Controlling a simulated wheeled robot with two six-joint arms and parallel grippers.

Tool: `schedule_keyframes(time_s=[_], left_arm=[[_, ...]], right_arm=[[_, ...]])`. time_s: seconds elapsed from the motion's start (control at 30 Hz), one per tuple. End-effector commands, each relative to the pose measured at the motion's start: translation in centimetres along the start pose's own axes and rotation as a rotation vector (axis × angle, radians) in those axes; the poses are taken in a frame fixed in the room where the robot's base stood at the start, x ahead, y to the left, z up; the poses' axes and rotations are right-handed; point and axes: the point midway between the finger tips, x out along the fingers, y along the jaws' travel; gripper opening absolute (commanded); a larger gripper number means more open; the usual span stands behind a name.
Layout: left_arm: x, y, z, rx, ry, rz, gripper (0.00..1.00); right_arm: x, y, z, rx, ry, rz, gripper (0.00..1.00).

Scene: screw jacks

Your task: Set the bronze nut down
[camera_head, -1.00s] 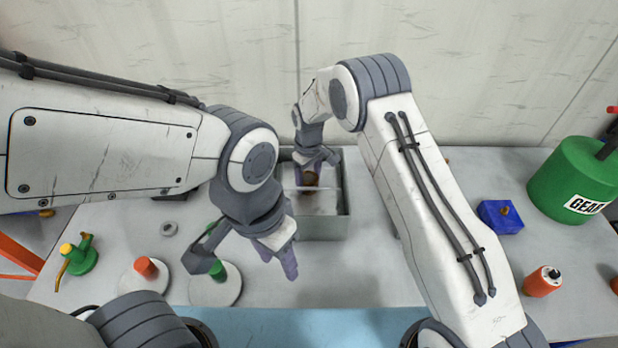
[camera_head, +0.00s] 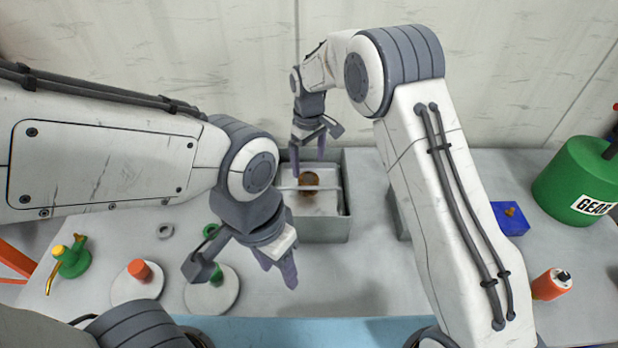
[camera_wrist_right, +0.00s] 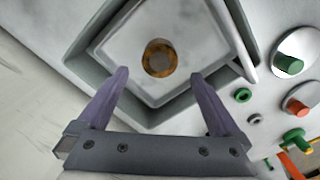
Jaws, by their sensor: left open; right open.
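The bronze nut (camera_head: 309,180) lies inside the grey open-topped tray (camera_head: 322,229), toward its far side. In the right wrist view the nut (camera_wrist_right: 159,57) is a brownish-gold ring on the light tray floor. My right gripper (camera_head: 308,158) is open and empty, above the far part of the tray. In the right wrist view its two purple fingers (camera_wrist_right: 158,82) are spread apart, with the nut beyond and between them. My left gripper (camera_head: 240,268) is open and empty over the table, left of the tray and near a white disc with a green post (camera_head: 217,275).
A white disc with an orange post (camera_head: 139,272) and a green oil can (camera_head: 71,258) are at left. A grey ring (camera_head: 166,231) lies behind them.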

Motion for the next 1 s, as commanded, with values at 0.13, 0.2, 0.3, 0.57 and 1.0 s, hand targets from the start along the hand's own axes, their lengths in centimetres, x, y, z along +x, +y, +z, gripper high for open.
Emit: schedule_keyframes(time_s=[0.13, 0.2, 0.3, 0.57, 1.0], left_arm=[[1.0, -0.1, 0.1, 0.001, 0.0, 0.0, 0.5], [1.1, -0.1, 0.1, 0.001, 0.0, 0.0, 0.5], [1.2, -0.1, 0.1, 0.001, 0.0, 0.0, 0.5], [1.2, -0.1, 0.1, 0.001, 0.0, 0.0, 0.5], [1.2, -0.1, 0.1, 0.001, 0.0, 0.0, 0.5]], right_arm=[[-2.4, 0.0, -0.1, 0.0, 0.003, 0.001, 1.0], [-3.2, 0.0, -0.1, 0.0, 0.003, 0.001, 1.0], [-3.9, 0.0, -0.1, 0.0, 0.001, 0.001, 1.0], [-4.2, 0.0, 0.0, 0.0, -0.001, 0.0, 1.0], [-4.9, 1.1, 2.9, 0.09, 0.023, 0.01, 1.0]])
